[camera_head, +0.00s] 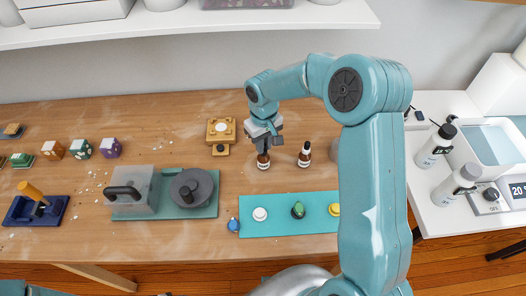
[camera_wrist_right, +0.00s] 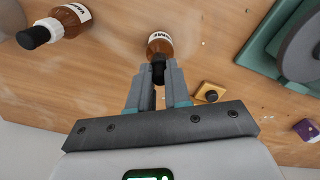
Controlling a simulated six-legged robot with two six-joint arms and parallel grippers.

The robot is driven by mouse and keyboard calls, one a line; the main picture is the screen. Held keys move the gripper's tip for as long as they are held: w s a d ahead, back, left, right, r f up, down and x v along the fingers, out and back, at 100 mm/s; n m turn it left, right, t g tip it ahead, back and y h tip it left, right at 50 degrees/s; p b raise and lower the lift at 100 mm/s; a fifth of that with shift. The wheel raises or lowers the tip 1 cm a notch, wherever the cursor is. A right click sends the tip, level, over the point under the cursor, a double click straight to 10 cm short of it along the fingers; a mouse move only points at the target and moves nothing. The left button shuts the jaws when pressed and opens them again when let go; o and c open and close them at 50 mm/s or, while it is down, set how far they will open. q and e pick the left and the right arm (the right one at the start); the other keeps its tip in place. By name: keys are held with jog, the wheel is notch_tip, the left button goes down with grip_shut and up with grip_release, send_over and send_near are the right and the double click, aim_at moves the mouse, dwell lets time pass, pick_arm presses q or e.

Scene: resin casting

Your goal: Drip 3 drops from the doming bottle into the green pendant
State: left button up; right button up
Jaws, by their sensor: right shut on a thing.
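My right gripper (camera_head: 264,138) is shut on the black top of a small amber bottle (camera_head: 263,162) with a white label. In the wrist view the right gripper (camera_wrist_right: 158,72) has the cap of this bottle (camera_wrist_right: 159,44) between its fingertips; the label is only partly readable. The bottle looks upright at table level; I cannot tell whether it touches the wood. The green pendant (camera_head: 298,210) lies on the teal mat (camera_head: 268,225), to the right of and nearer than the bottle. My left gripper is not in view.
A second amber bottle (camera_head: 304,154) stands just right of the held one. A white piece (camera_head: 260,214) and a yellow piece (camera_head: 334,210) flank the green pendant; a blue one (camera_head: 233,225) is at the mat's left edge.

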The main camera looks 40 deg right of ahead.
jog(key=shift+r, duration=0.1)
dwell(0.3)
jog(key=shift+r+p, duration=0.3)
jog(key=shift+r, duration=0.25)
notch_tip(320, 180, up, 8)
jog(key=p, duration=0.5)
dwell(0.3)
